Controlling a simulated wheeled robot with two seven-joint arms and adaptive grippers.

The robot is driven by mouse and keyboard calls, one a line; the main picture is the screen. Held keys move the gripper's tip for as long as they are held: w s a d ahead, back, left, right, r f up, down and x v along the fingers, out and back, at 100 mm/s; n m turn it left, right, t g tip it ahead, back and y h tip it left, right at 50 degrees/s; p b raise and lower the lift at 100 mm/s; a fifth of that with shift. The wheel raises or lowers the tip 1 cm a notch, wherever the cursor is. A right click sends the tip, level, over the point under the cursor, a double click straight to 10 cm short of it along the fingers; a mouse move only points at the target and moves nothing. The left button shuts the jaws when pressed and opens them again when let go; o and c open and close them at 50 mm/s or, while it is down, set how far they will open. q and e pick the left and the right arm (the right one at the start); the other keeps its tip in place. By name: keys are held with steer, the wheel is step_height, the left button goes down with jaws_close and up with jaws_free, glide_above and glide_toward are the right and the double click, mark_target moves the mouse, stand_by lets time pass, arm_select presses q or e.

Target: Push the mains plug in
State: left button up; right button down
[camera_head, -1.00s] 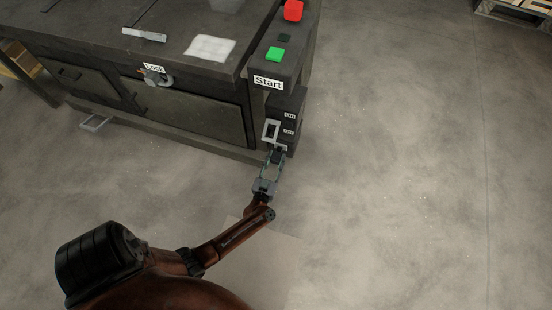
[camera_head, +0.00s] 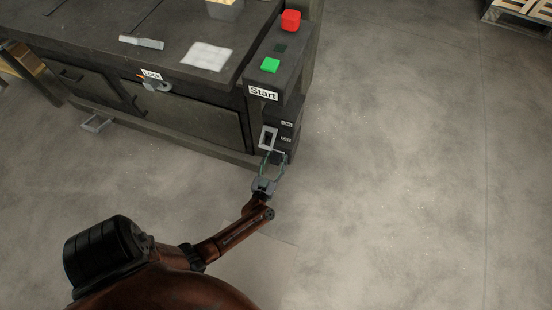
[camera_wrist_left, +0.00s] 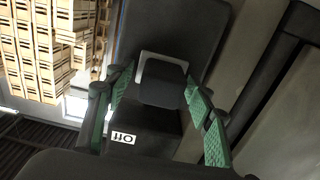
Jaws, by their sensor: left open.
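The mains plug (camera_wrist_left: 165,84) is a dark block at a pale grey frame (camera_wrist_left: 150,62) on the dark column in the left wrist view. In the head view the plug (camera_head: 278,156) is small and dark, just below the pale frame (camera_head: 264,142). My left gripper (camera_wrist_left: 160,100) is open, with one green-padded finger on each side of the plug and gaps between. In the head view the gripper (camera_head: 273,164) reaches the column below the Start box. I cannot tell how deep the plug sits. My right gripper is not in view.
A dark workbench (camera_head: 60,40) stands at the upper left. The Start box (camera_head: 290,60) carries a green button (camera_head: 270,65) and a red button (camera_head: 291,20). A Lock latch (camera_head: 155,85) is on the bench front.

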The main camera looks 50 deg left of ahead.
mark_target(274, 163)
arm_select(q)
steer(key=shift+s+d, duration=0.15)
steer(key=shift+s, duration=0.15)
steer(key=v, duration=0.7)
steer(key=shift+w, duration=0.1)
stand_by(0.3)
